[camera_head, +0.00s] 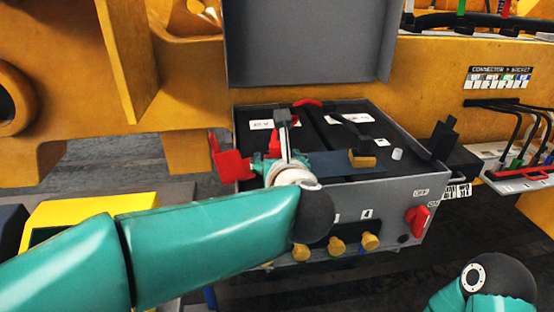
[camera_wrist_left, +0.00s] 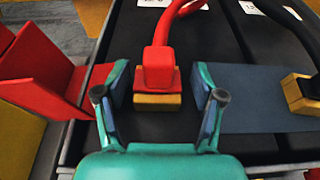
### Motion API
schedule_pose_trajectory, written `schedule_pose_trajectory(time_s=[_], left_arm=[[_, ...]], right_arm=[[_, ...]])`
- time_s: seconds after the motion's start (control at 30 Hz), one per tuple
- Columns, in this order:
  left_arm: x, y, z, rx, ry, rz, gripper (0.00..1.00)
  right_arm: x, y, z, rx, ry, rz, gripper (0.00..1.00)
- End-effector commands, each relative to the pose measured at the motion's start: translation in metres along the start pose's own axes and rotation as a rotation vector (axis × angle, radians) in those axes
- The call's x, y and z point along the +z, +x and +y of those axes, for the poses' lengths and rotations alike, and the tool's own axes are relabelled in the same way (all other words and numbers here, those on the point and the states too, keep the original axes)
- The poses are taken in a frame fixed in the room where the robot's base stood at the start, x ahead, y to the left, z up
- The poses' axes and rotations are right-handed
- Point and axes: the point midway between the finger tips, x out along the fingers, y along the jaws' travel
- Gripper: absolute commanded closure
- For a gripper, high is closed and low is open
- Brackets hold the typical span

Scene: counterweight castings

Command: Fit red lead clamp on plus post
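The red lead clamp (camera_wrist_left: 158,68) is a red block with a brass-coloured part (camera_wrist_left: 158,100) at its near end; its red lead curves away behind it. I cannot tell whether the brass belongs to the clamp or the plus post. My left gripper (camera_head: 283,165) is over the left front of the battery box. In the left wrist view its teal fingers (camera_wrist_left: 160,98) are open on either side of the clamp, with gaps on both sides. In the head view the clamp (camera_head: 275,142) is partly hidden behind my wrist. My right gripper is not in view.
An open red cover (camera_head: 231,162) stands left of the clamp. A blue-grey strip (camera_head: 335,163) and a black lead's brass end (camera_head: 362,160) lie to the right. The grey box (camera_head: 385,190) has a raised lid (camera_head: 305,45) behind and a red switch (camera_head: 417,217) in front.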

Motion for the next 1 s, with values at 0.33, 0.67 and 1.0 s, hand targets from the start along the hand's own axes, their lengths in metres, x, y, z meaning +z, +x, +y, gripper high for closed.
schedule_pose_trajectory(time_s=[0.33,0.67,1.0], left_arm=[[0.0,-0.006,0.002,0.005,-0.002,0.002,0.25],[-0.001,-0.062,0.0,-0.001,0.0,0.0,0.25],[-0.001,-0.113,-0.001,-0.001,0.001,0.001,0.25]], right_arm=[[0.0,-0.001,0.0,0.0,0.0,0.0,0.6],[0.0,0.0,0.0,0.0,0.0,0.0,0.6],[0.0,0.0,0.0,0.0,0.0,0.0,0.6]])
